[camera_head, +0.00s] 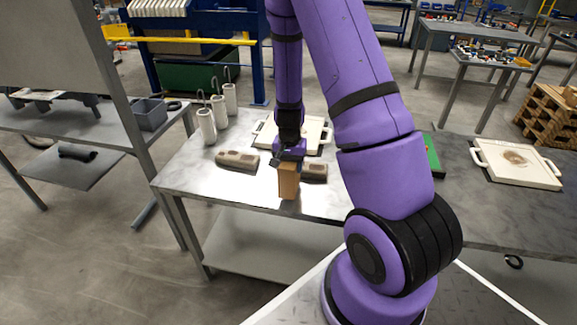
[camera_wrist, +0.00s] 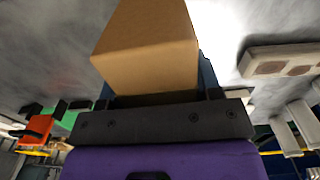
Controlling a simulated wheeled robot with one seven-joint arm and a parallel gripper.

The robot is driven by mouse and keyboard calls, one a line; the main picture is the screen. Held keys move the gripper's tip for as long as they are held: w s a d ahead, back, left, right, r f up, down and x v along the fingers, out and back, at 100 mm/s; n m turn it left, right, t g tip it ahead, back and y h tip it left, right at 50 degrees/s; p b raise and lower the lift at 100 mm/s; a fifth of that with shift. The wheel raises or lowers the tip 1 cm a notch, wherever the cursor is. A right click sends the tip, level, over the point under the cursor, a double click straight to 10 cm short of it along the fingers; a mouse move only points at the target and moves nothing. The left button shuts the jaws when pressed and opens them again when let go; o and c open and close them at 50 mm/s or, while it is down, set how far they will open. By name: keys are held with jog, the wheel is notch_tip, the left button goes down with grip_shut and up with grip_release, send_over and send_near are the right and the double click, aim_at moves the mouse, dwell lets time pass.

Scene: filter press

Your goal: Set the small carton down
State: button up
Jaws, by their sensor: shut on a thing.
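The small carton (camera_head: 288,181) is a plain brown box, held upright at the end of my arm over the near part of the metal table (camera_head: 185,167). My gripper (camera_head: 289,158) is shut on the carton from above. In the wrist view the carton (camera_wrist: 148,50) fills the upper middle, between the fingers of my gripper (camera_wrist: 155,98). I cannot tell whether the carton's bottom touches the tabletop or hangs just above it.
A beige-and-brown block (camera_head: 237,160) lies left of the carton and a similar one (camera_head: 314,172) lies close on its right. A white tray (camera_head: 262,136) is behind my gripper. Several white cylinders (camera_head: 207,126) stand at the back left. The table's front-left area is clear.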

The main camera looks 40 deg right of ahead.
jog(key=shift+f, duration=1.05)
jog(key=shift+f, duration=0.1)
jog(key=o, duration=1.1)
